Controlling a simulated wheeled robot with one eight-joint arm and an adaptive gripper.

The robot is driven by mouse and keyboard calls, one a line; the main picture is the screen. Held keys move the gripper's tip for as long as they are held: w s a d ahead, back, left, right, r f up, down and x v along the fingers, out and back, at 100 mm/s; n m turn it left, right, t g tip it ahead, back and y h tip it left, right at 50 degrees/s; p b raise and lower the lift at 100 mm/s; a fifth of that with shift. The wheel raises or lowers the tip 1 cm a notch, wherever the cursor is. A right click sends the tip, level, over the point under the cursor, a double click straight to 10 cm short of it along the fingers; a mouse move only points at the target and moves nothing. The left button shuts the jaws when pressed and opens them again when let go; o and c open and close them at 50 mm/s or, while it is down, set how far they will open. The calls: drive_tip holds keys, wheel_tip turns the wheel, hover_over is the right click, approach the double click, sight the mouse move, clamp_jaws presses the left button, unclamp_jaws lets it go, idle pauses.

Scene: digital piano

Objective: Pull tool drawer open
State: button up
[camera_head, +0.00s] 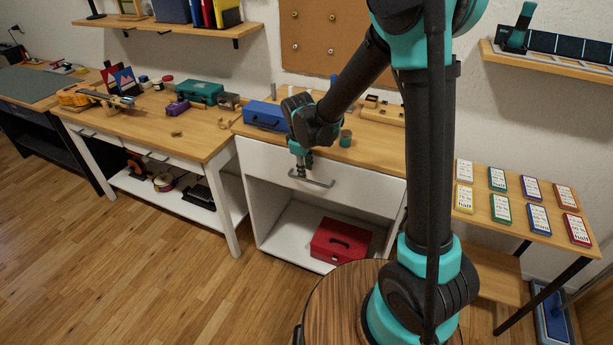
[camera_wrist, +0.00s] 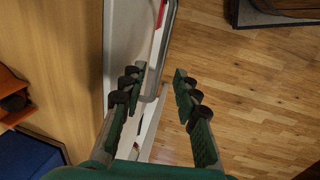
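The tool drawer (camera_head: 262,160) is a wide white front under the wooden bench top, and it looks flush with the cabinet. Its grey bar handle (camera_head: 318,183) is on the front. My gripper (camera_head: 300,170) points down at the left part of the handle. In the wrist view, my gripper (camera_wrist: 160,72) is open, with its green fingers apart. The handle (camera_wrist: 170,30) runs down the picture, and its curved near end lies between the fingers. I cannot tell whether either finger touches it. The white drawer front (camera_wrist: 122,35) is left of the handle.
A blue toolbox (camera_head: 266,116) and a small green cup (camera_head: 346,138) stand on the bench top. A red toolbox (camera_head: 340,241) sits in the open cabinet below the drawer. A round wooden stool-like top (camera_head: 330,300) is in front. The floor at left is clear.

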drive_tip(key=shift+w+d+f, duration=0.1)
drive_tip(key=shift+w+f, duration=0.1)
drive_tip(key=shift+f, duration=0.75)
drive_tip(key=shift+w+d+f, duration=0.1)
drive_tip(key=shift+w+f, duration=0.05)
drive_tip(key=shift+f, duration=0.75)
clamp_jaws()
